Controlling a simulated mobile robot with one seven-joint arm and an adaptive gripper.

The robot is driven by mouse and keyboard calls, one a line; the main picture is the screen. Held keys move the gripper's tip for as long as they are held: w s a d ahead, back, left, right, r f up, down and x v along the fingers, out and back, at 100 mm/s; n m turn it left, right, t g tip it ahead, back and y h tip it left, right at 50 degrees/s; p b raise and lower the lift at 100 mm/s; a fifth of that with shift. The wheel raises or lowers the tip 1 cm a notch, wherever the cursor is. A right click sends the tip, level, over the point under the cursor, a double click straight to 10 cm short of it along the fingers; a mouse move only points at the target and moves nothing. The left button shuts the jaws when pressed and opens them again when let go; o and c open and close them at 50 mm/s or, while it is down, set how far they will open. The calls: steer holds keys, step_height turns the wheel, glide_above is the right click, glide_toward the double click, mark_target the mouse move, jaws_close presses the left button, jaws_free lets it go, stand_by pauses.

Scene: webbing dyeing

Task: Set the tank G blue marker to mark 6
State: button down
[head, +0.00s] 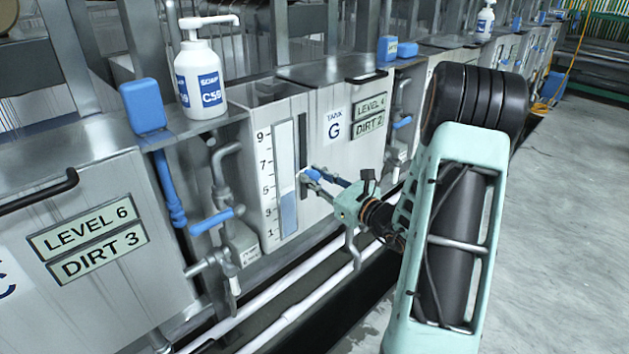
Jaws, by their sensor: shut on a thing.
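Tank G (334,151) has a front plate lettered "TANK G" and signs (369,117) reading LEVEL 4 and DIRT 2. Its scale (266,187) runs from 1 at the bottom to 9 at the top. The gauge window (284,165) beside the numbers is blue in its lower part. A dark vertical slot (303,140) stands right of the window. The blue marker (308,175) is at the slot's lower part, roughly level with mark 5; the exact reading is unclear. My gripper (312,178) is shut on the marker, reaching in from the right and partly covering it.
A white soap bottle (206,82) stands on the ledge left of tank G. Blue-handled pipes (216,218) lie between the tanks, and white pipes (290,300) run low in front. A tank with LEVEL 6 and DIRT 3 signs (88,238) is at left. The floor (560,220) at right is clear.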

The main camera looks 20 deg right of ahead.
step_height(320, 180, up, 4)
steer(key=shift+f+p, duration=0.25)
steer(key=shift+p, duration=0.4)
steer(key=shift+f, duration=0.1)
steer(key=c, duration=1.7)
jaws_free()
steer(key=shift+o, duration=0.2)
steer(key=shift+s, duration=0.15)
steer(key=v, duration=1.2)
